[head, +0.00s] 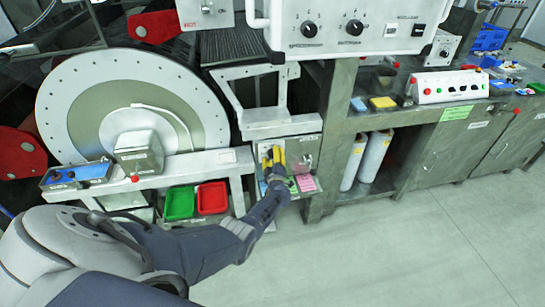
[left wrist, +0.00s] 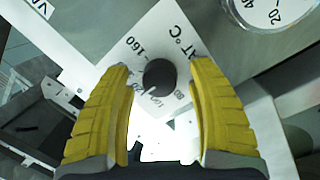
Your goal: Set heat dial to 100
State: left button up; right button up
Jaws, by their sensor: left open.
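The heat dial (left wrist: 160,77) is a black round knob on a white plate marked "AT °C", with "160" and "80" readable around it. A pale mark shows at the knob's lower edge, but its exact reading is too small to tell. My left gripper (left wrist: 160,67) is open, with one yellow finger on each side of the knob and a visible gap to both. In the head view my left gripper (head: 273,157) is at the small grey panel (head: 301,150) below the white frame. The dial is not discernible there. My right gripper is not in view.
A round gauge (left wrist: 275,8) sits close by at the upper right of the left wrist view. In the head view a large drum disc (head: 85,100) stands left, with green (head: 180,203) and red (head: 212,198) bins below. A control box (head: 350,27) hangs above; open floor lies in front.

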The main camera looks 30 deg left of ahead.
pick_arm(q)
grip_shut()
dwell(0.5)
jog(key=shift+n, duration=0.3)
jog(key=n, duration=0.3)
jog(key=shift+y, duration=0.3)
jog(key=shift+n+y, duration=0.3)
jog(key=shift+n, duration=2.3)
jog(key=shift+d+n, duration=0.1)
jog(key=shift+n, duration=0.2)
grip_release()
